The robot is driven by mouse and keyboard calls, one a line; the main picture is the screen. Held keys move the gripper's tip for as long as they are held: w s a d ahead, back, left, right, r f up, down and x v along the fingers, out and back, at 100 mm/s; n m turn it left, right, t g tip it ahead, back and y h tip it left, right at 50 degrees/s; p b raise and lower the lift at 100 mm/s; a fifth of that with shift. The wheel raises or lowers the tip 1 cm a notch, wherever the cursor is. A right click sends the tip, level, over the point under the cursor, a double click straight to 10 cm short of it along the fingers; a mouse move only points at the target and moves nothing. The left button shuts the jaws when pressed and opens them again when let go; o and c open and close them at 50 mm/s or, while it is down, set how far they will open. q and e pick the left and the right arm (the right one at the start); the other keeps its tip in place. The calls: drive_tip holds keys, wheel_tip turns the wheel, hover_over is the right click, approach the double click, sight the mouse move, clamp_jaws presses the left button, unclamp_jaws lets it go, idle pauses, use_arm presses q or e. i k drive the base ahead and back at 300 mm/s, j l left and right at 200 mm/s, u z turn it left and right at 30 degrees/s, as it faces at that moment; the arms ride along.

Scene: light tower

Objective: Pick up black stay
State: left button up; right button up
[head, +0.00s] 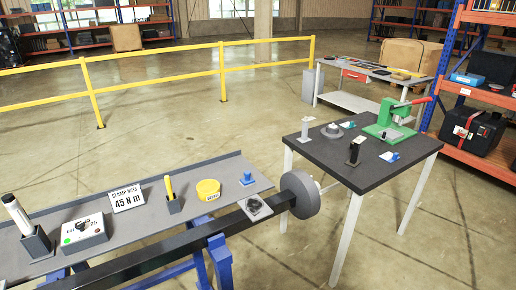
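A black upright piece (354,151), which looks like the black stay, stands on the dark-topped table (372,176) at the right, near its front left edge. It seems to be set in a small dark holder, and a pale patch shows at its top. Its finer shape is too small to tell. Neither of my grippers is in the head view, and nothing is touching the black piece.
A grey upright piece (305,130), a round grey part (332,131) and a green press (392,118) with a red lever share that table. A long dark beam (150,256) with a round end disc (300,194) lies in front of the grey bench (146,214). Yellow railing (222,72) stands behind.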

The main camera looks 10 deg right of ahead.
sight(353, 162)
drive_tip(key=z, duration=1.15)
